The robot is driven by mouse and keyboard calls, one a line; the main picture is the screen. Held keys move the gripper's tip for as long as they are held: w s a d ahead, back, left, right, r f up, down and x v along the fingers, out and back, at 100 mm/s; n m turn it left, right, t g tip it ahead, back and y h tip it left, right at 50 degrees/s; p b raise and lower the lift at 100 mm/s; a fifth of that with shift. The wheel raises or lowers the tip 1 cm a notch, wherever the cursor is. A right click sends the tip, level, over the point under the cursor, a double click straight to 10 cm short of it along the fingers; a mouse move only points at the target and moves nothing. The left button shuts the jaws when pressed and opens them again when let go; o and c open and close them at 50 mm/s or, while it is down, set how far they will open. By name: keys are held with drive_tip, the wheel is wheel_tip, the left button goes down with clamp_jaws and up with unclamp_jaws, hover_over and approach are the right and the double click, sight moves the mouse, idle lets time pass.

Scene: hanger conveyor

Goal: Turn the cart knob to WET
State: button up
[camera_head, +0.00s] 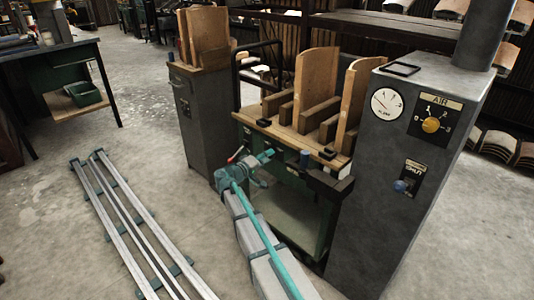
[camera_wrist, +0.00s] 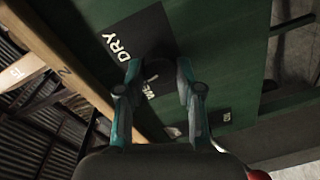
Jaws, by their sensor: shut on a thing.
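The cart (camera_head: 262,128) has a wooden top and a dark green side panel, which also shows in the wrist view (camera_wrist: 222,45). On the panel is a black label plate (camera_wrist: 118,38) reading DRY, with WET partly covered by a finger. My gripper (camera_wrist: 158,68) has its two teal fingers around the dark cart knob (camera_wrist: 158,72) and is shut on it. The knob's pointer is too dark to read. In the head view my gripper (camera_head: 268,156) meets the cart's front side, and the knob is hidden there.
A grey cabinet (camera_head: 355,205) with a gauge, an AIR dial (camera_head: 431,125) and a blue knob (camera_head: 401,186) stands close right of the cart. Another grey cabinet (camera_head: 200,125) stands to its left. Metal rails (camera_head: 132,240) lie on the floor at left. Wooden boards (camera_head: 316,75) stand on the cart.

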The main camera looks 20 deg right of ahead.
drive_tip(key=shift+n+g+p, duration=0.3)
drive_tip(key=shift+n+p, duration=2.15)
drive_tip(key=shift+n, duration=0.55)
drive_tip(key=o, duration=1.2)
drive_tip(key=shift+c, duration=0.2)
drive_tip(key=f+v, duration=0.1)
drive_tip(key=v, duration=1.1)
drive_tip(key=shift+r, duration=0.4)
